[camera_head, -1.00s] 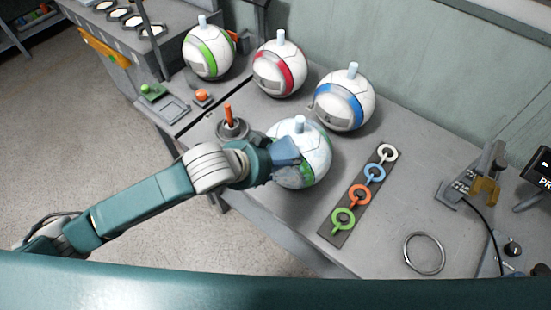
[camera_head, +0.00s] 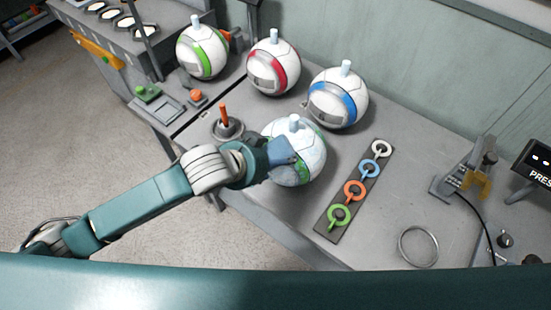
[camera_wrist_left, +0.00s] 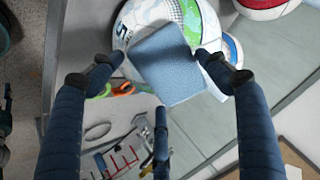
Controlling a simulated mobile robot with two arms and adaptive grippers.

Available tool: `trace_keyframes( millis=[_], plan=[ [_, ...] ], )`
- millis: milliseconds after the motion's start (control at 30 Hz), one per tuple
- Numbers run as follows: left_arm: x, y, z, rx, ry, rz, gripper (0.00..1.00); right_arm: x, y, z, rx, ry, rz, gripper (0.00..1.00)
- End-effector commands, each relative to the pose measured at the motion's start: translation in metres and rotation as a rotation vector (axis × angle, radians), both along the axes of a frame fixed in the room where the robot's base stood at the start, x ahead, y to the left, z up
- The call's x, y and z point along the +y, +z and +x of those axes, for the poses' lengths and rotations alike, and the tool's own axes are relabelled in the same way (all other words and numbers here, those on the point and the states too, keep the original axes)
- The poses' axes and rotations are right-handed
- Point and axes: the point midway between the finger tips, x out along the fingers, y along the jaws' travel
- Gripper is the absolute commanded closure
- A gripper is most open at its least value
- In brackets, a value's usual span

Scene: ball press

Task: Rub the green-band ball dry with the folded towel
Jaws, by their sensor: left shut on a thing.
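A white ball with green and blue patches (camera_head: 312,152) and a pale stem on top stands at the middle of the bench. My left gripper (camera_head: 272,158) is at its left side, shut on a folded blue towel (camera_head: 281,151). In the left wrist view the towel (camera_wrist_left: 170,68) spans between the fingertips and lies over or against the ball (camera_wrist_left: 195,12), hiding part of it; firm contact is hard to tell. Another white ball with a plain green band (camera_head: 208,50) stands at the back left, apart from the gripper. My right gripper is not in view.
A red-band ball (camera_head: 284,70) and a blue-band ball (camera_head: 337,99) stand behind. An orange-handled joystick (camera_head: 226,124) is close behind my left wrist. A strip of coloured rings (camera_head: 355,190) and a metal ring (camera_head: 418,246) lie to the right.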

Motion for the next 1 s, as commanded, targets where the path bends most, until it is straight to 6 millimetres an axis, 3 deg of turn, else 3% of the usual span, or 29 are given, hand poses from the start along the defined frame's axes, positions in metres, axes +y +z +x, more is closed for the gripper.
trace_keyframes(
  millis=[333,1000],
  plan=[
    [0.012,0.001,0.009,-0.002,0.0,-0.001,0.5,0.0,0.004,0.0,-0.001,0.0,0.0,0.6],
    [-0.012,0.001,-0.009,-0.001,0.001,-0.001,0.5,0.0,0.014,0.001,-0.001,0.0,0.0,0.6]
  ],
)
